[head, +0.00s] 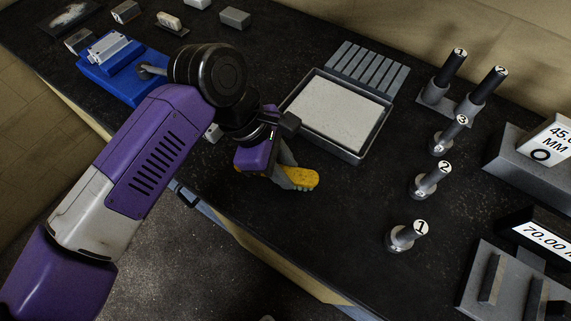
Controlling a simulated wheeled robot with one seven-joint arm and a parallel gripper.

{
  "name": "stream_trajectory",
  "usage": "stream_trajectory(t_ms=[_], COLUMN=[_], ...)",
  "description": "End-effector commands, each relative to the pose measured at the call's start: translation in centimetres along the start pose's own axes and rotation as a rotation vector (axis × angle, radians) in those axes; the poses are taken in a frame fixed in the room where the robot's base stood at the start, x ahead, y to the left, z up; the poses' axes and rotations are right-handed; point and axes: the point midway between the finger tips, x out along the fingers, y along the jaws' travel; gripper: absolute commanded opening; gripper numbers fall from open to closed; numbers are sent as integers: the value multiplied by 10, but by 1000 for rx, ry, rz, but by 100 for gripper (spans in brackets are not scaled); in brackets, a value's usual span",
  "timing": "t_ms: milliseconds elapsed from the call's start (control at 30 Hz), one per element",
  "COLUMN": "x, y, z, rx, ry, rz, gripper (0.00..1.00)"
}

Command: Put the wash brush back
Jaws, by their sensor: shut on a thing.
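The wash brush (304,177) shows as a yellow piece at the end of my gripper (289,179), over the dark bench top near its front edge. My gripper points down and is shut on it. The grey fingers and the purple wrist hide part of the brush. I cannot tell whether the brush touches the bench. A shallow grey tray (362,154) with a pale, flat inside lies just beyond and to the right of the gripper. A grey slatted rack (367,68) lies behind the tray.
Several numbered upright pins (431,180) stand to the right. Grey blocks with size labels (535,150) are at the far right. A blue vise-like fixture (125,75) and small blocks are at the upper left. Bench top (330,215) before the tray is clear.

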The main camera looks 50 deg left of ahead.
Motion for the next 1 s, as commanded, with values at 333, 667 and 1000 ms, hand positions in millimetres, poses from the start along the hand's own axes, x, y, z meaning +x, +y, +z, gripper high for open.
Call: stream_trajectory(t_ms=[333, 667, 1000], x=[3, 3, -6], y=[0, 0, 1], z=[-2, -2, -2], rx=[1, 1, 0], ry=[0, 0, 3], rz=[1, 1, 3], gripper=[0, 51, 51])
